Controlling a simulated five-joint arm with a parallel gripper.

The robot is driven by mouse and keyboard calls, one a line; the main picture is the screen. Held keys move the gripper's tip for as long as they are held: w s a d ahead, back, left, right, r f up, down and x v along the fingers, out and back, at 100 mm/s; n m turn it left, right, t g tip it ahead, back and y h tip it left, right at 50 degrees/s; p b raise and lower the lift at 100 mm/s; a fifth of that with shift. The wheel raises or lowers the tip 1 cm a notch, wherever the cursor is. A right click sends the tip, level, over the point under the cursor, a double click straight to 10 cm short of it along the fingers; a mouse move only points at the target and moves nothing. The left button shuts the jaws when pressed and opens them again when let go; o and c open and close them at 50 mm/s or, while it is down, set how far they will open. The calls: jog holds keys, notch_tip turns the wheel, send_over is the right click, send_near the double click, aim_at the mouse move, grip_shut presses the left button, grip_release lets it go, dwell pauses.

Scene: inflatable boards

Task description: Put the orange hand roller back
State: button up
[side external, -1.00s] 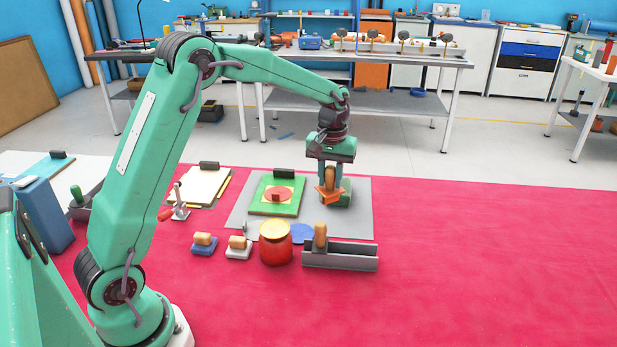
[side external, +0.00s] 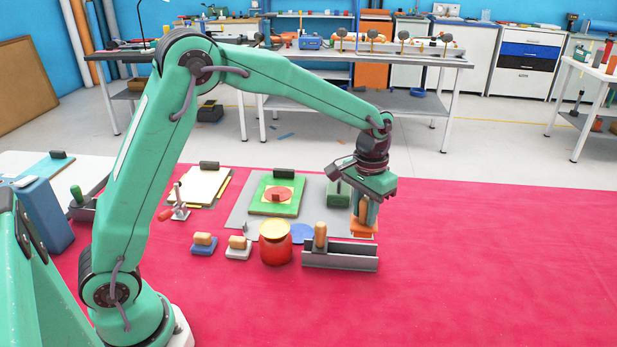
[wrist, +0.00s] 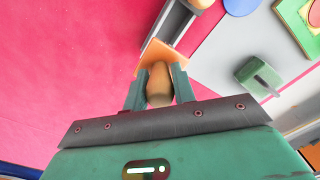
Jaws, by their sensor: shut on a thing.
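The orange hand roller (side external: 364,231) has an orange base and a tan wooden handle. My gripper (side external: 366,212) is shut on that handle and holds the roller at the right edge of the grey mat (side external: 240,215), behind the grey trough. In the wrist view, my gripper (wrist: 156,90) has its fingers on either side of the handle (wrist: 159,85), with the orange base (wrist: 163,56) beyond them. Whether the roller touches anything below is not clear.
A grey trough (side external: 345,262) with a wooden-handled tool (side external: 320,236) stands just in front. A green block (side external: 338,194) sits on the mat behind left. A red jar (side external: 275,248) and small wooden-handled blocks (side external: 238,247) stand to the left. The red cloth at right is clear.

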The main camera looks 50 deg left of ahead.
aim_at(362, 235)
jog(key=shift+f, duration=3.25)
jog(key=shift+f, duration=0.6)
dwell(1.0)
jog(key=o, duration=1.4)
jog(key=shift+r, duration=0.1)
jog(key=shift+r, duration=2.9)
